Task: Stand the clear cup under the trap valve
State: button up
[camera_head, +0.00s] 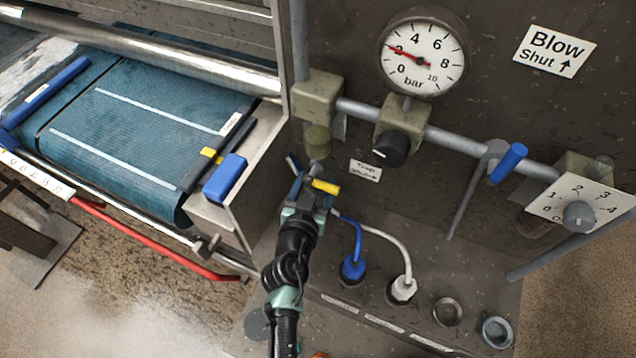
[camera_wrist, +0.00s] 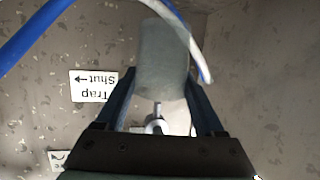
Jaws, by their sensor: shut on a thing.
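My gripper (camera_head: 312,186) is at the trap valve (camera_head: 316,169), below the olive trap bowl (camera_head: 317,142). The valve's yellow handle (camera_head: 327,187) shows just right of my gripper. The upside-down wrist view shows a smooth grey-green cylinder, which looks like the clear cup (camera_wrist: 163,60), between the blue fingers of my gripper (camera_wrist: 160,90). The fingers are shut on its sides. A narrow stem (camera_wrist: 158,112) shows at its lower end in that picture. My gripper hides most of the cup in the head view. I cannot tell whether its base rests on anything.
A blue hose (camera_head: 357,240) and a white hose (camera_head: 399,249) run close to the right of my gripper. The Trap Shut label (camera_head: 365,170) is on the wall beside it. A blue-handled lever (camera_head: 508,163) hangs at the right. The belt (camera_head: 150,120) lies left.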

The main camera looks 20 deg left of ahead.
jog(key=shift+w, duration=0.3)
jog(key=shift+w+a+f+b, duration=0.15)
jog(key=shift+f+b, duration=0.3)
jog(key=shift+f, duration=0.4)
jog(key=shift+w+d+f+b, duration=0.1)
jog(key=shift+f+b, duration=0.35)
jog(key=shift+f, duration=0.4)
jog(key=shift+f, duration=0.1)
jog(key=shift+f, duration=0.15)
jog(key=o, duration=1.5)
jog(key=shift+r, duration=0.25)
jog(key=v, duration=1.2)
jog(key=shift+b, duration=0.4)
